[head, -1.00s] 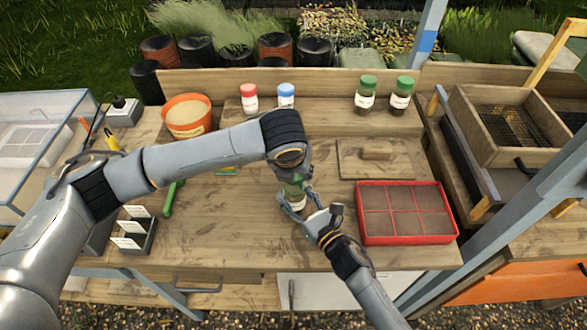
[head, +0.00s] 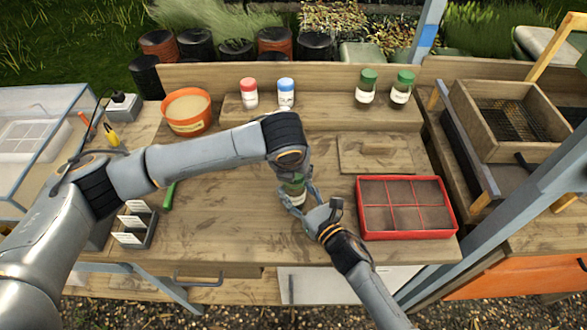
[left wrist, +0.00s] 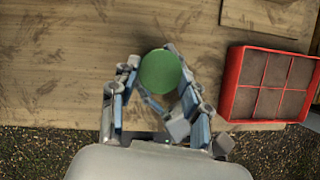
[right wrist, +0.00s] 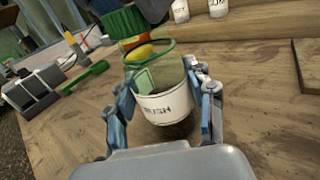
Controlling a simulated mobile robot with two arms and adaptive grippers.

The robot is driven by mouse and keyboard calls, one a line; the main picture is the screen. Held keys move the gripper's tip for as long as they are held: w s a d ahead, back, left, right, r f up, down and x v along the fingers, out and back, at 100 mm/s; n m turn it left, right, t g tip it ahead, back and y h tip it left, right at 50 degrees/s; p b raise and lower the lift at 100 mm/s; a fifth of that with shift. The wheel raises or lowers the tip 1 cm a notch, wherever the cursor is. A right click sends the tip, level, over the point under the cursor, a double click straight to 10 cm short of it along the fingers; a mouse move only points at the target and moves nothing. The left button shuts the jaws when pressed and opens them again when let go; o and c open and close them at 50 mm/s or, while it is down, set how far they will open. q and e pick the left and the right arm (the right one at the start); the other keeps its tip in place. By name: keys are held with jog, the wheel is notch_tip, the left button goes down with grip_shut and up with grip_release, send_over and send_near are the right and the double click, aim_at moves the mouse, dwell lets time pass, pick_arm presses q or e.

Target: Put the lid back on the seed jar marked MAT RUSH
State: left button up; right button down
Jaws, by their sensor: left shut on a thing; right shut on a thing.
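The seed jar (right wrist: 165,105) is clear, with a white label on which I read "RUSH" in the right wrist view; its upper word is not readable. My right gripper (head: 298,196) is shut around the jar's sides and the jar stands upright at the bench's middle. My left gripper (left wrist: 160,85) comes from above and is shut on the green lid (left wrist: 160,72), seen from its top. In the right wrist view the dark green lid (right wrist: 122,22) is above and behind the jar's green-edged mouth, apart from it. In the head view the left wrist partly covers the lid.
Jars with red (head: 249,84), blue (head: 286,83) and green lids (head: 368,74) stand on the back shelf. A red divided tray (head: 453,205) is to the right, a wooden board (head: 350,155) behind it. An orange pot (head: 186,127) is back left. The bench front is clear.

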pick_arm(q)
jog(key=shift+f, duration=0.6)
jog(key=m, duration=0.2)
jog(key=m+h, duration=0.1)
jog(key=m, duration=0.1)
jog(key=m+g+h, duration=0.1)
jog(key=m, duration=0.1)
jog(key=shift+w+a, duration=0.2)
jog(key=shift+a, duration=0.2)
jog(key=m+g+h, duration=0.1)
jog(key=m, duration=0.2)
jog(key=shift+w+m, duration=0.1)
jog(key=shift+m, duration=0.3)
jog(key=o, duration=0.7)
jog(key=shift+r, duration=0.1)
jog(key=shift+r, duration=2.2)
